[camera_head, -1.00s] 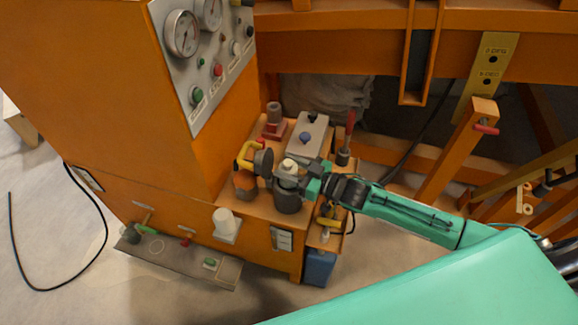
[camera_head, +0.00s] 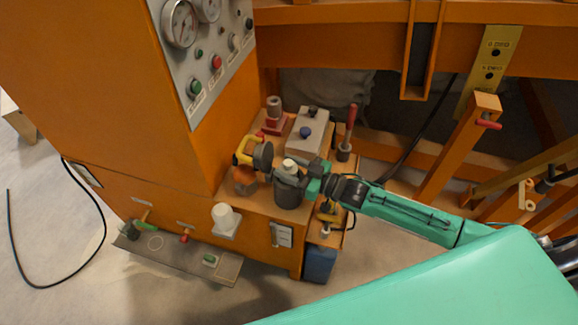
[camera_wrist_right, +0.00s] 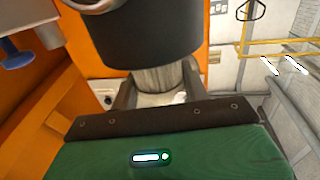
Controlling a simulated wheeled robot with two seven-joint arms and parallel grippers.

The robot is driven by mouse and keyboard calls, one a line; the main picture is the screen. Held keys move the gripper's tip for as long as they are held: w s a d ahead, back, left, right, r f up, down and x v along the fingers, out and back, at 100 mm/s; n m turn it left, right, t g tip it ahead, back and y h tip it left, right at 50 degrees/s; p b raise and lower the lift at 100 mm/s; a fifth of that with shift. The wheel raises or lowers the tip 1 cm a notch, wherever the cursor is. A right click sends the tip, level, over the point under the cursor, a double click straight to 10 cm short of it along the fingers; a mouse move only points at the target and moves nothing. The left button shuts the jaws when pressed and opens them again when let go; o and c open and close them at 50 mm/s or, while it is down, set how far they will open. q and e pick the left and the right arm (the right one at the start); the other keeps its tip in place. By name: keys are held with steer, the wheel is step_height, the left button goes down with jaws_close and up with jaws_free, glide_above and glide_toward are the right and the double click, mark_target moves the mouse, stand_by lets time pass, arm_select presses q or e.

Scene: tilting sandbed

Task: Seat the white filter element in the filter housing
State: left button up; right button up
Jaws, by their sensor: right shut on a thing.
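The white filter element (camera_head: 290,164) stands upright at the dark grey filter housing (camera_head: 289,194); its pale top shows above the rim in the head view. My right gripper (camera_head: 304,181) reaches in from the right and is shut on the element. In the right wrist view, the ribbed pale element (camera_wrist_right: 158,79) is between the two dark fingers (camera_wrist_right: 160,92), against the dark housing (camera_wrist_right: 140,35). The element's far end is hidden by the housing; how deep it sits I cannot tell. My left gripper is not in view.
A dark round disc (camera_head: 262,156) with a yellow handle (camera_head: 242,149) is close left of the housing. A grey box (camera_head: 308,143) with a blue knob and a red-handled lever (camera_head: 350,125) stand behind. The orange cabinet (camera_head: 110,90) rises at left.

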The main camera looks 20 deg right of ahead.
mark_target(289, 163)
steer(key=shift+f+b, duration=1)
steer(key=shift+f, duration=0.6)
steer(key=shift+r, duration=0.2)
steer(key=shift+r+p, duration=3.05)
steer(key=shift+p, duration=0.45)
steer(key=shift+f+b, duration=2.2)
steer(key=shift+f, duration=1.05)
